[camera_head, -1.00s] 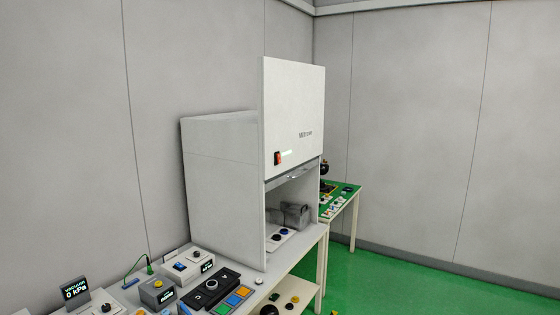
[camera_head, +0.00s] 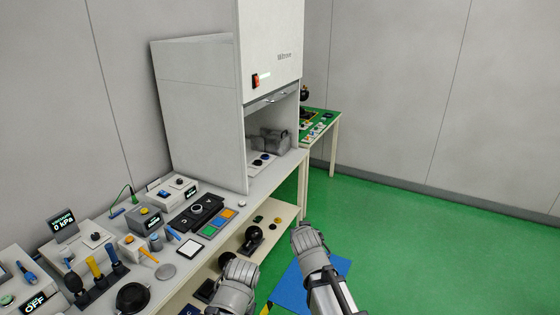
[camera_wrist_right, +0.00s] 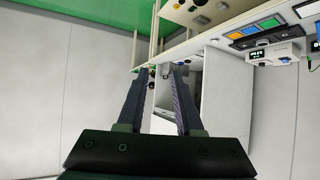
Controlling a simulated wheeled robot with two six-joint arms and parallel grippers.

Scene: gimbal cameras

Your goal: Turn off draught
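The white fume hood (camera_head: 193,110) stands on the bench in the head view, its sash partly raised. A red-orange rocker switch (camera_head: 256,82) sits low on the left of its front panel, with a lit pale strip (camera_head: 265,76) beside it. Grey links of both my arms show at the bottom of the head view, well apart from the hood; no fingers show there. In the right wrist view my right gripper (camera_wrist_right: 162,72) is open with nothing between its fingers. The hood (camera_wrist_right: 226,95) appears beyond them, upside down. My left gripper is not visible.
The white bench (camera_head: 262,185) carries several instruments, knobs and coloured buttons (camera_head: 218,223) left of and before the hood. A lower shelf (camera_head: 262,240) holds dark round items. A green-topped table (camera_head: 322,122) stands behind. Green floor (camera_head: 400,230) is clear to the right.

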